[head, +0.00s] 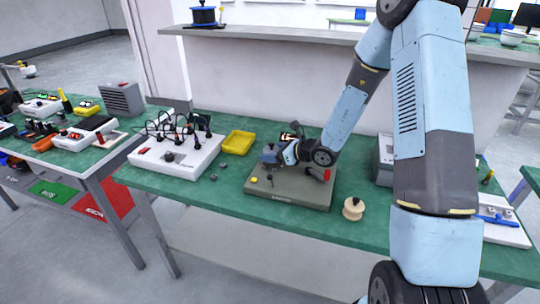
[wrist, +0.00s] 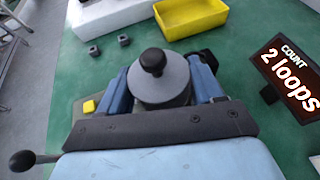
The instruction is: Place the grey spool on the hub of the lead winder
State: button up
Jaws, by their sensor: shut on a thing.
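The grey spool (wrist: 172,80) shows in the wrist view as a round grey disc with a black knob (wrist: 152,61) over its middle. My gripper (wrist: 160,92) is shut on it, one blue finger on each side. In the head view my gripper (head: 274,153) is low over the lead winder, whose flat grey-olive base (head: 290,198) sits on the green bench. The spool's underside and the hub are hidden, so I cannot tell whether they touch. A black ball-ended crank (wrist: 22,160) shows at lower left in the wrist view. The display (wrist: 290,72) reads "COUNT 2 loops".
A wooden spool (head: 353,209) stands right of the winder. A yellow tray (head: 238,142) and a white box with cables (head: 178,156) lie to the left, with small grey blocks (wrist: 124,40) nearby. A grey box (head: 386,150) stands at right behind my arm.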

jog(key=shift+f, duration=0.45)
jog(key=shift+f, duration=0.2)
jog(key=o, duration=1)
jog(key=shift+o, duration=0.2)
